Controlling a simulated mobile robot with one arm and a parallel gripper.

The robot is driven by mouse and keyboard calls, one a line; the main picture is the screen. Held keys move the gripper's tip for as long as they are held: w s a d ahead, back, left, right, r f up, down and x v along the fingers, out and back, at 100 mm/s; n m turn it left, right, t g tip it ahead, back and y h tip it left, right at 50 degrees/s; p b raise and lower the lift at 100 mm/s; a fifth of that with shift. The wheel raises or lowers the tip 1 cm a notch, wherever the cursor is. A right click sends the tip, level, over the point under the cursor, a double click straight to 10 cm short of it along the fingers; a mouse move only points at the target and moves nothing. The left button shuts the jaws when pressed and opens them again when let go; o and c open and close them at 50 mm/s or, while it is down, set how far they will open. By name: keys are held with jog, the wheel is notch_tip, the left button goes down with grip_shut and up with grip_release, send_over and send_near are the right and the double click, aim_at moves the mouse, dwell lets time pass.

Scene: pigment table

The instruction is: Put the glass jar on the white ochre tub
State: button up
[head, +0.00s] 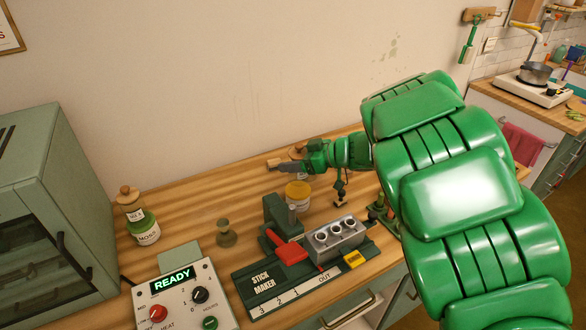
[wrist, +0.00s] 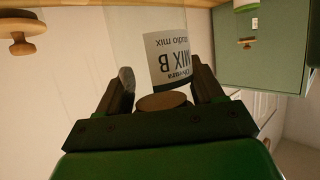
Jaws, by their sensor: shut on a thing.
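My gripper (head: 286,167) is shut on the glass jar, over the back of the worktop. In the wrist view the jar's white "MIX B" label (wrist: 168,57) shows upside down beyond the two fingers (wrist: 163,92), with its round cork lid (wrist: 162,101) between them. In the head view my gripper hides most of the jar. The white ochre tub (head: 298,196), with a yellow-ochre top and pale label, stands on the worktop in front of and below my gripper. I cannot make out the tub in the wrist view.
A stick maker (head: 275,287) with a metal mould (head: 334,238) stands in front of the tub. A cork-lidded jar (head: 134,210) sits on a green-topped tub (head: 146,232) at left, beside a green cabinet (head: 55,205).

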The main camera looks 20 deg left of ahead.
jog(key=shift+w+a+f, duration=0.1)
jog(key=shift+w+f, duration=0.05)
jog(key=shift+f, duration=0.1)
jog(key=shift+w+f, duration=0.1)
jog(key=shift+f, duration=1.55)
jog(key=o, duration=1.2)
jog(key=shift+f, duration=0.1)
jog(key=v, duration=1.2)
jog(key=shift+r, duration=0.25)
